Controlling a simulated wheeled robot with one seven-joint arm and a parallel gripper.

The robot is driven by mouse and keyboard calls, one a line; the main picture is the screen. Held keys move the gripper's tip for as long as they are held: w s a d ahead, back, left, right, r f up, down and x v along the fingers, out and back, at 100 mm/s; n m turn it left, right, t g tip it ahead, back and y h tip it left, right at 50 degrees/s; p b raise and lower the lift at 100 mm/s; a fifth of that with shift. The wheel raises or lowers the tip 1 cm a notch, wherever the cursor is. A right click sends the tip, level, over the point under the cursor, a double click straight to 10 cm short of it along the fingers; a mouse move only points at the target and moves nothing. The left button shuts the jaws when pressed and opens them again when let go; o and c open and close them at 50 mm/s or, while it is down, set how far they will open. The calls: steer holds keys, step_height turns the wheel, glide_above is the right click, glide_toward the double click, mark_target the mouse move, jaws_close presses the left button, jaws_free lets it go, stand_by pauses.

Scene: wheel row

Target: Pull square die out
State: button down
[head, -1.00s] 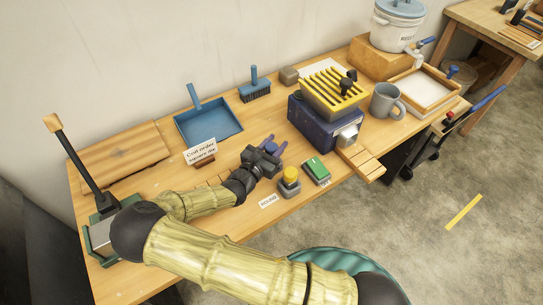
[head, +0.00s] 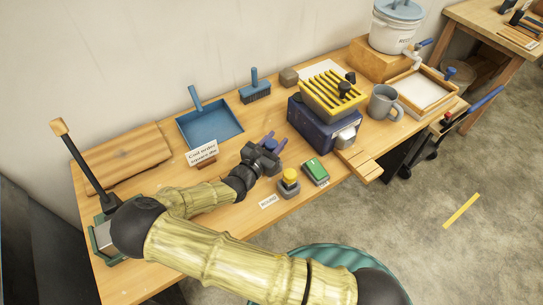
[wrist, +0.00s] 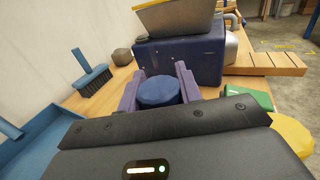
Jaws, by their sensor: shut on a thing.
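My gripper (wrist: 158,88) has purple fingers, shut on a blue round-topped piece (wrist: 158,93) in the wrist view. Its lower part is hidden, so I cannot see whether it is square below. In the head view my gripper (head: 269,144) is low over the middle of the table. A yellow-topped piece on a dark base (head: 289,181) stands to its front right, near a "ROUND" label (head: 268,201). A card naming the square die (head: 202,152) stands to its left.
A green block (head: 315,171) lies just right of my gripper. A blue machine with a yellow slatted hopper (head: 318,130) stands beyond it. A blue dustpan (head: 210,128) and brush (head: 255,92) lie behind. A grey mug (head: 383,102) is farther right.

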steer(key=shift+r+p, duration=3.35)
steer(key=shift+r, duration=0.25)
